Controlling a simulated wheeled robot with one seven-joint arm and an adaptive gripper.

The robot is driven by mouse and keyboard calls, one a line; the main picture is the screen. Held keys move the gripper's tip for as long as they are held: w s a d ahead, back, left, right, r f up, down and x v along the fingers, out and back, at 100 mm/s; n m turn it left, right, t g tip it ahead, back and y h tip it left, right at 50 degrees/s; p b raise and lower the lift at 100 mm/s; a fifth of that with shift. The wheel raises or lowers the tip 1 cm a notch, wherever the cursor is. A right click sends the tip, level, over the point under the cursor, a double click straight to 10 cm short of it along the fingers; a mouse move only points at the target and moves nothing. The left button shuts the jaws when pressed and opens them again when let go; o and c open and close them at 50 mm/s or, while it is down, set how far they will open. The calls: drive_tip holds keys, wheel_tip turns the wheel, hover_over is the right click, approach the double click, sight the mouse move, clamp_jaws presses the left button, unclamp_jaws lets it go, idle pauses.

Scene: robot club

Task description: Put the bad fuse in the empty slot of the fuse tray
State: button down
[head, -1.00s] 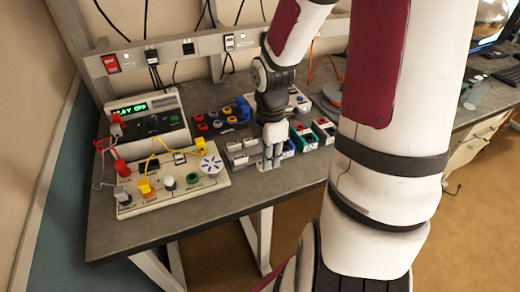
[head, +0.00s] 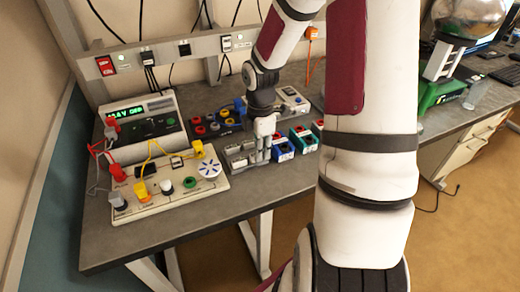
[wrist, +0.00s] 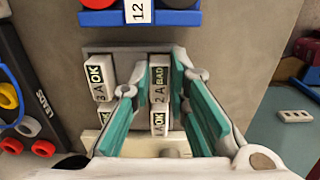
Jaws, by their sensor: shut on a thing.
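The fuse tray is a grey block (head: 238,156) on the bench in the head view; its grey base (wrist: 128,48) shows in the wrist view. My gripper (head: 264,158) points down at the tray's right part. A "1A" fuse (wrist: 158,123) shows nearer the palm. My fingers hide part of the tray.
A cream panel (head: 150,205) with knobs and wires lies left of the tray. A power supply (head: 142,132) stands behind it. Teal bins (head: 304,138) stand right.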

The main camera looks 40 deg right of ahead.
drive_tip(key=shift+f, duration=0.1)
drive_tip(key=c, duration=1.5)
unclamp_jaws()
drive_tip(key=shift+c, duration=0.2)
wheel_tip(320, 180, up, 12)
drive_tip(key=p, duration=0.2)
drive_tip(key=s+a+r+m+t, duration=0.5)
drive_tip(key=s+a+r+m, duration=0.9)
drive_tip(key=s+a, duration=0.3)
drive_tip(key=shift+s+a+r+m, duration=0.15)
drive_tip(key=shift+a+r+m, duration=0.25)
drive_tip(key=shift+a+r, duration=0.1)
